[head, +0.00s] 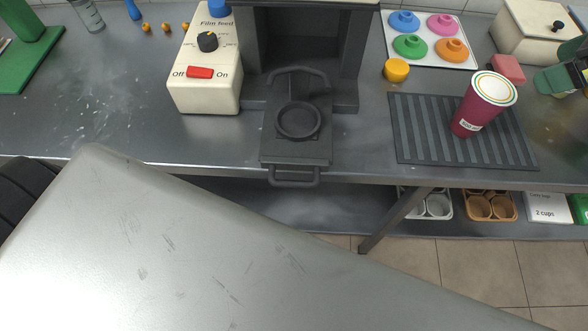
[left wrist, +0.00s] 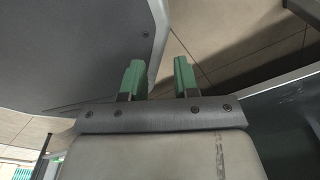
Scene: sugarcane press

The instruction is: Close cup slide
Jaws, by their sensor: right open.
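The cup slide (head: 270,150) is a dark grey tray that sticks out toward me from the dark machine (head: 257,50). It carries a round cup ring (head: 298,137) with nothing in it, and a bar handle (head: 294,182) at its front edge. My right gripper (head: 562,78) is open at the right edge of the head view, well right of the slide and partly cut off. My left gripper (left wrist: 160,75) shows only in the left wrist view, with its green fingers apart and nothing between them. It is away from the slide, which that view does not show.
A magenta cup (head: 476,110) stands on a ribbed mat (head: 410,128) right of the slide. A white film feed box (head: 205,95) with a red switch stands left. Colored lids lie on a tray (head: 395,25). The counter front (head: 120,130) is clear.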

